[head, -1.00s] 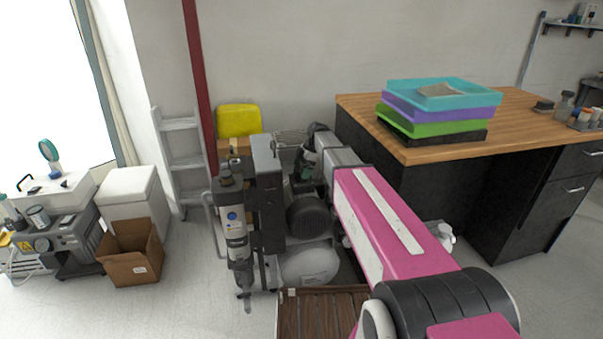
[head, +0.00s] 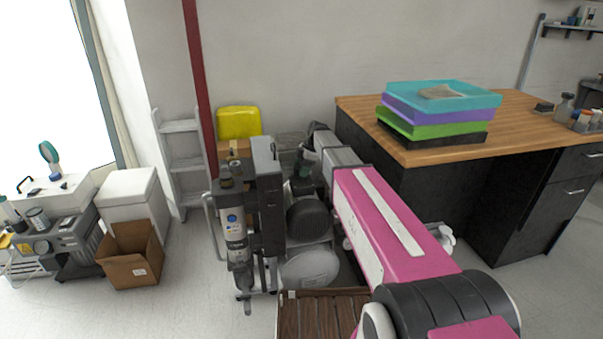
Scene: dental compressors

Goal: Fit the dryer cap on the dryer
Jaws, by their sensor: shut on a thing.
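The dryer (head: 234,222) appears to be the grey upright cylinder with a blue dot on its label, at the left front of the compressor unit in the head view. Its top has dark fittings. My pink and grey arm reaches from the lower right to the back of the unit. My gripper (head: 309,150) is at the arm's far end, right of and behind the dryer, apart from it. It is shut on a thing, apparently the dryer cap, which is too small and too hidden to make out. The fingertips are also unclear.
A tall dark housing (head: 267,195) stands between the dryer and my gripper. A dark motor (head: 309,220) and a pale round tank (head: 309,267) lie below the gripper. A wood-topped counter (head: 365,120) with stacked trays is at right.

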